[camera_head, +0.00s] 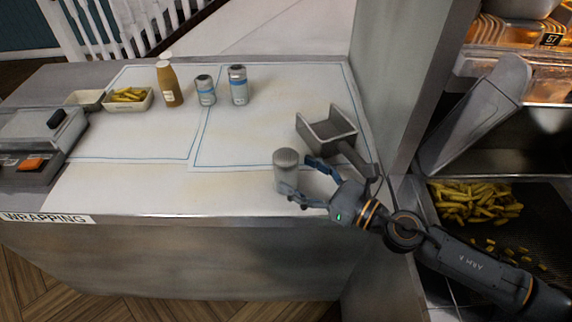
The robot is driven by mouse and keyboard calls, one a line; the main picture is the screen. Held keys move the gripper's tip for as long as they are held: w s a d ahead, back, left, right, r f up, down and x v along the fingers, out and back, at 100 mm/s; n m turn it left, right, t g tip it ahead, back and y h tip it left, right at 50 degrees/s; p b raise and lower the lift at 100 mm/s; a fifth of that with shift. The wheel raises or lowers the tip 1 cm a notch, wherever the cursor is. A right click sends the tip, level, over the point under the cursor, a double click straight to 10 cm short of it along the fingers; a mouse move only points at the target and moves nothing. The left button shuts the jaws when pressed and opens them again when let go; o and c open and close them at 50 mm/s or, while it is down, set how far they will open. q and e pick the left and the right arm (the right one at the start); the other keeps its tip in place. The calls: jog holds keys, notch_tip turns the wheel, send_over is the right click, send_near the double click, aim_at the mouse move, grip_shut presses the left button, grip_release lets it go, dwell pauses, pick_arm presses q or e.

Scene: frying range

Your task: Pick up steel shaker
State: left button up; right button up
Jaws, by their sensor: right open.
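The steel shaker (286,167) is a plain grey cylinder standing upright near the front edge of the white counter. My right gripper (288,179) comes in from the right and is open. One finger reaches behind the shaker's right side and the other passes in front of its lower part. The shaker is between or just at the fingers, and I cannot tell whether they touch it. My left gripper is not in view.
A metal scoop (328,130) lies just behind my right gripper. Two blue-banded shakers (238,86), a sauce bottle (169,84) and a fries tray (128,100) stand farther back. A wrapping machine (35,140) is at left. The middle counter is clear.

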aim_at(297, 164)
jog(key=p+x, duration=0.1)
jog(key=x, duration=0.2)
jog(key=shift+w+a+r, duration=0.1)
jog(key=shift+a+r, duration=0.05)
jog(key=shift+a, duration=0.3)
jog(key=shift+w+a, duration=0.1)
jog(key=shift+a, duration=0.05)
jog(key=c, duration=1.3)
jog(key=shift+r+p, duration=0.35)
notch_tip(297, 164, up, 2)
jog(key=shift+r+p, duration=0.15)
jog(key=shift+p, duration=0.6)
jog(key=s+d+r+b, duration=0.1)
jog(key=s+d+r, duration=0.1)
jog(key=d+r, duration=0.1)
jog(key=s+d+r+b, duration=0.1)
jog(key=s+d+r, duration=0.2)
jog(key=d, duration=0.2)
jog(key=s+d+r+b, duration=0.2)
jog(key=d+r, duration=0.1)
jog(key=d, duration=0.1)
jog(key=shift+s+r, duration=0.2)
jog(key=shift+r, duration=0.2)
